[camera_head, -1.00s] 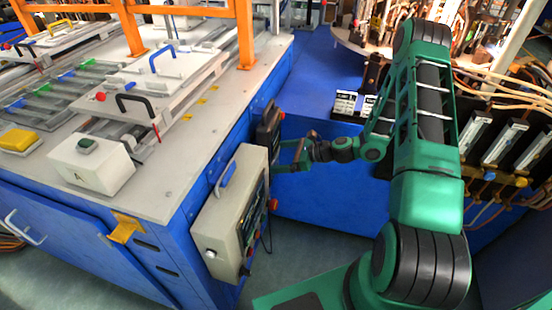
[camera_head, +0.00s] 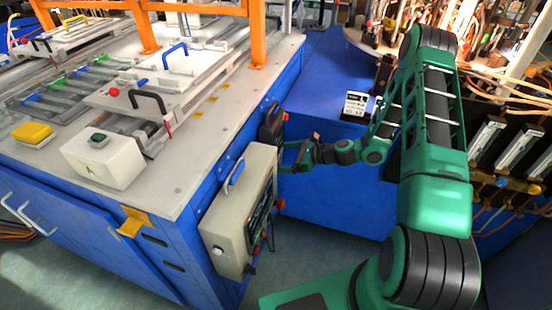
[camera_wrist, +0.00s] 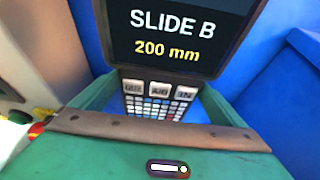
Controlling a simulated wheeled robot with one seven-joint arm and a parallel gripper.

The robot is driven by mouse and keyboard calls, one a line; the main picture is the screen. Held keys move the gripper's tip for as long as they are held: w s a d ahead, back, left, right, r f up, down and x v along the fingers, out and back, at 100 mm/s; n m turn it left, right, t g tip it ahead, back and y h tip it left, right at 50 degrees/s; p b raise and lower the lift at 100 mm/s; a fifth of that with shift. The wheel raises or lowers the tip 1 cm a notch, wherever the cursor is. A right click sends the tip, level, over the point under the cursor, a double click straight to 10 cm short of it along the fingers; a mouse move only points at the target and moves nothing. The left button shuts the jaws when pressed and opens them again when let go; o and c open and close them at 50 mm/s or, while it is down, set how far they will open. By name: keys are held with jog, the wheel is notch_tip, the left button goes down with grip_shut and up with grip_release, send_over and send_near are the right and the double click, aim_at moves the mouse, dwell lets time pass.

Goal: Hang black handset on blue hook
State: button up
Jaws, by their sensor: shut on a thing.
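The black handset (camera_head: 271,124) is upright against the blue side of the workbench, just above and behind a grey control box. In the wrist view the handset (camera_wrist: 178,62) shows its screen reading "SLIDE B 200 mm" and a keypad below. My green gripper (camera_head: 290,160) is shut on the handset's lower part. In the wrist view my gripper (camera_wrist: 155,108) has a finger on either side of the keypad.
The grey control box (camera_head: 230,215) with a blue handle and knobs sticks out from the bench side, close below the handset. The bench top (camera_head: 205,125) carries clamps and a white box. A blue surface (camera_head: 325,75) and a rack of tubes stand to the right.

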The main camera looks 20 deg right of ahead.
dwell(0.3)
jog(key=o, duration=1.7)
jog(key=shift+r, duration=0.1)
